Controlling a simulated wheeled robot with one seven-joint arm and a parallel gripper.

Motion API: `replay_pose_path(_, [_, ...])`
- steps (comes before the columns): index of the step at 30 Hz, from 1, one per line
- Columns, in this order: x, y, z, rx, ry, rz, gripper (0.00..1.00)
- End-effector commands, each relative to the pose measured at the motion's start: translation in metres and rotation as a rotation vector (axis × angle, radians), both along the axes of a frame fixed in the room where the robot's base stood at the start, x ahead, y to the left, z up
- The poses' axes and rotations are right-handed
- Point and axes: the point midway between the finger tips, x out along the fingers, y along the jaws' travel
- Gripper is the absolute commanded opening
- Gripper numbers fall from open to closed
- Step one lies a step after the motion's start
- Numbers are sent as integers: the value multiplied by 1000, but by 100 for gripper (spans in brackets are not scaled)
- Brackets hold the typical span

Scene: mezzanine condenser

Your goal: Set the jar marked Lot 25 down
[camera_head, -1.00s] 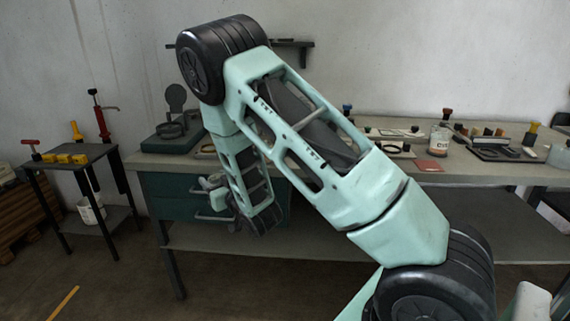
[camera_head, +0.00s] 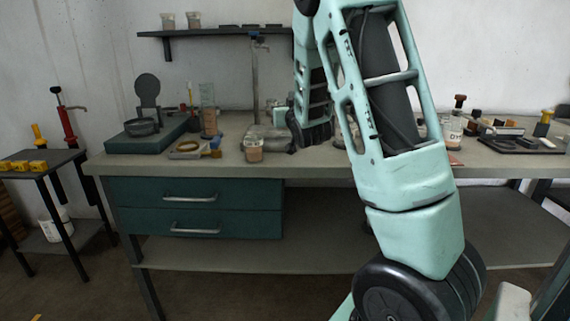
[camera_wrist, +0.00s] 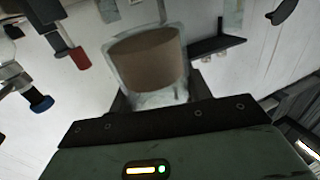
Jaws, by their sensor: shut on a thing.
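My gripper (camera_head: 262,137) is shut on a clear jar with brown contents (camera_wrist: 147,58), which fills the middle of the wrist view. My fingers are mostly hidden in the head view by the wrist and other bench objects.
A wall shelf (camera_head: 215,30) hangs behind. A tray with dark pieces (camera_head: 515,142) lies at right.

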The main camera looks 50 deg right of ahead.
Motion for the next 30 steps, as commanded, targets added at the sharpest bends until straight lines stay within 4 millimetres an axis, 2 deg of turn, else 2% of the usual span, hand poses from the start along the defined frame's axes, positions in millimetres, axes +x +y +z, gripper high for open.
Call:
replay_pose_path(11, [-1, -2, -2, 1, 1, -4, 24])
replay_pose_path(19, [-1, -2, -46, 1, 5, -5, 24])
replay_pose_path(26, [-1, -2, -62, 1, 1, -5, 24])
replay_pose_path(30, [-2, -2, -80, 0, 4, -4, 24])
